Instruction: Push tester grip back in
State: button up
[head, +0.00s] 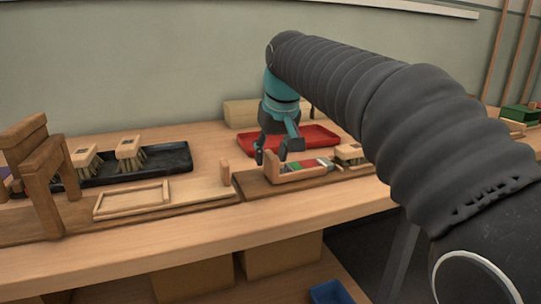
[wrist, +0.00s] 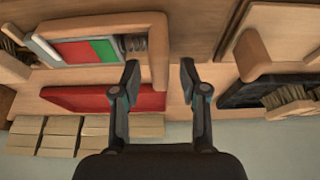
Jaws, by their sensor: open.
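The tester (head: 298,175) is a low wooden frame on a brown board, with a green and red strip inside. In the wrist view the tester (wrist: 110,22) also shows a coiled spring beside the green part and a pale bar at the far left. Its wooden end piece (wrist: 158,45) is nearest the jaws in the picture. I cannot tell for sure which part is the grip. My gripper (head: 271,153) is open and empty, pointing down at the tester's left end. In the wrist view the fingertips (wrist: 160,67) are apart, the end piece showing partly between them; contact is unclear.
A red tray (head: 318,138) lies behind the tester. A brush (head: 350,153) is at its right end. A wooden post (head: 225,172) stands to the left, past it a shallow wooden frame (head: 132,199), a black tray (head: 100,178) with brushes and a wooden stand (head: 42,200).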

jog(key=v, duration=1.1)
jog(key=shift+s, duration=0.1)
jog(key=s+d+f+m, duration=0.2)
jog(key=s+d+f, duration=0.7)
jog(key=d+f, duration=0.15)
jog(key=s+d+f+m+h, duration=0.1)
jog(key=s+d+f, duration=0.3)
jog(key=f, duration=0.5)
jog(key=s+d+f+m+t, duration=0.1)
jog(key=s+d+f, duration=0.3)
jog(key=s+f, duration=0.4)
jog(key=shift+s+f+m+t+h, duration=0.3)
jog(key=shift+s+f+m+h, duration=0.15)
jog(key=shift+s, duration=0.4)
